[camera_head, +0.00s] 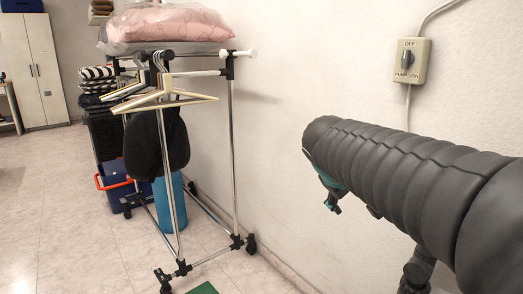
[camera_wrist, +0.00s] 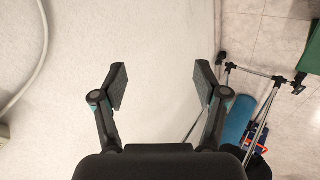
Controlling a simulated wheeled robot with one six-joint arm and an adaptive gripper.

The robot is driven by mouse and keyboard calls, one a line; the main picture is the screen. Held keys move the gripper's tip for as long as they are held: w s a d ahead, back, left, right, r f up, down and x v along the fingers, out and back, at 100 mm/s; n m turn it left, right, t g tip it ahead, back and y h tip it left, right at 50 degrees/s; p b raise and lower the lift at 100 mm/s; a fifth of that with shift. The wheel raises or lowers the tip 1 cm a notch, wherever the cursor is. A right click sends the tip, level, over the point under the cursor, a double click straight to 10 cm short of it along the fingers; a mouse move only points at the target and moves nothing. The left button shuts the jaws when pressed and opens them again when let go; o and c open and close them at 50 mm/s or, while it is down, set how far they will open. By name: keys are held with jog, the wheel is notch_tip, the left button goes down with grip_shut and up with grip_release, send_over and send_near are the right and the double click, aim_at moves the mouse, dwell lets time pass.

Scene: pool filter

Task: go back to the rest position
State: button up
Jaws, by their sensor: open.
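My gripper (camera_wrist: 160,88) is open and empty in the wrist view, its two fingers spread apart in front of the white wall. In the head view my arm reaches in from the right edge, and only a small part of the gripper (camera_head: 333,203) shows below the arm's far end. A grey switch box (camera_head: 411,61) labelled OFF, PUMP and ON is on the wall, above and apart from the arm. Its dark knob (camera_head: 407,60) points up toward OFF.
A wheeled clothes rack (camera_head: 233,150) with hangers (camera_head: 165,97) stands along the wall at left. A pink bundle (camera_head: 170,22) lies on top. A blue cylinder (camera_head: 170,205) and a blue crate (camera_head: 115,192) are behind it. The tiled floor (camera_head: 60,235) at left is clear.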

jog(key=s+a+f+m+y, duration=0.1)
jog(key=s+f, duration=0.3)
jog(key=s, duration=0.3)
jog(key=s+a+f+m+y, duration=0.1)
jog(key=s+f+m+y, duration=0.1)
jog(key=s+f, duration=0.3)
jog(key=s+a+f+m+g+y, duration=0.1)
jog(key=s+f, duration=0.3)
jog(key=s, duration=0.6)
jog(key=shift+a+f+m+y, duration=0.3)
jog(key=shift+m+y, duration=0.3)
jog(key=shift+s, duration=0.1)
